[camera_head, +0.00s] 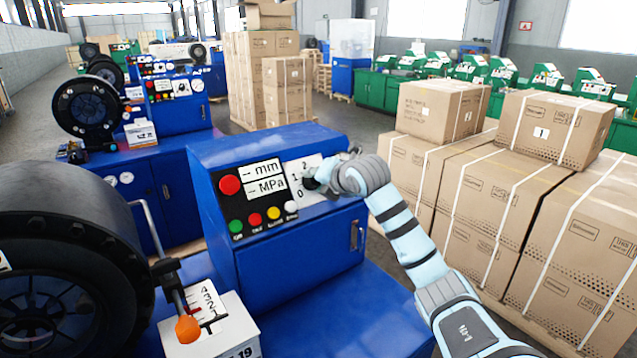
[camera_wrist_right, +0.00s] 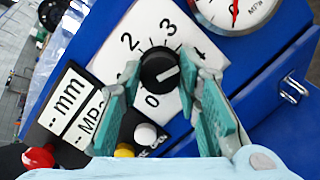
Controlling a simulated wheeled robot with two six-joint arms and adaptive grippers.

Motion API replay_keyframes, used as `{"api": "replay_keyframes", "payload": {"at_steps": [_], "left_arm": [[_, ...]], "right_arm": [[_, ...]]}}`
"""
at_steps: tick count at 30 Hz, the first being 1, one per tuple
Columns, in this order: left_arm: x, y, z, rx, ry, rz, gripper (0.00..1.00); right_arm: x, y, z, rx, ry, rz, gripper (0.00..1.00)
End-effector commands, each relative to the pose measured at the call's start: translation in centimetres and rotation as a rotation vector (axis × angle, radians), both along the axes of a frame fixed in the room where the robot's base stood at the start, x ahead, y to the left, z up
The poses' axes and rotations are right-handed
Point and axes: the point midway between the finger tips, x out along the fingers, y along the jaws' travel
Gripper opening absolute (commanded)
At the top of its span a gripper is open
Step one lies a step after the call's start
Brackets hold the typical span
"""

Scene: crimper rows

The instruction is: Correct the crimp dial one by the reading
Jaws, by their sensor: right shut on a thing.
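The crimp dial is a black knob (camera_wrist_right: 160,68) on a white plate (camera_wrist_right: 115,68) numbered from 0 to 4; the 1 is hidden in the wrist view. A pale line on the knob points right, to the side below the 4. My right gripper (camera_wrist_right: 165,85) has its green fingers on both sides of the knob and is shut on it. In the head view my right gripper (camera_head: 318,180) covers the knob on the blue crimper (camera_head: 300,250). The readout (camera_head: 264,178) shows only dashes before mm and MPa. My left gripper is out of view.
A red button (camera_head: 230,185) and several small coloured buttons sit left of and below the readout. A pressure gauge (camera_wrist_right: 238,10) is close beside the dial. An orange-tipped lever (camera_head: 188,328) stands at lower left. Strapped cartons (camera_head: 480,190) fill the right side.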

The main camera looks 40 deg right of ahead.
Motion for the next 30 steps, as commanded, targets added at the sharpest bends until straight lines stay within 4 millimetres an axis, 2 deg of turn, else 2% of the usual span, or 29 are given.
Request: {"api": "replay_keyframes", "payload": {"at_steps": [12,28,29,30], "left_arm": [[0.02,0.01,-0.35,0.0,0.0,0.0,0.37],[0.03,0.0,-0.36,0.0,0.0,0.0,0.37],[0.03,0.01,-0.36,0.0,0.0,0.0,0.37],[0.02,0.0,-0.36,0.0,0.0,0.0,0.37]], "right_arm": [[0.06,0.04,0.05,0.164,-0.019,-0.107,0.03],[0.07,0.06,0.05,0.185,-0.022,-0.121,0.03],[0.07,0.06,0.05,0.185,-0.022,-0.121,0.35],[0.06,0.05,0.05,0.185,-0.021,-0.121,0.42]]}}
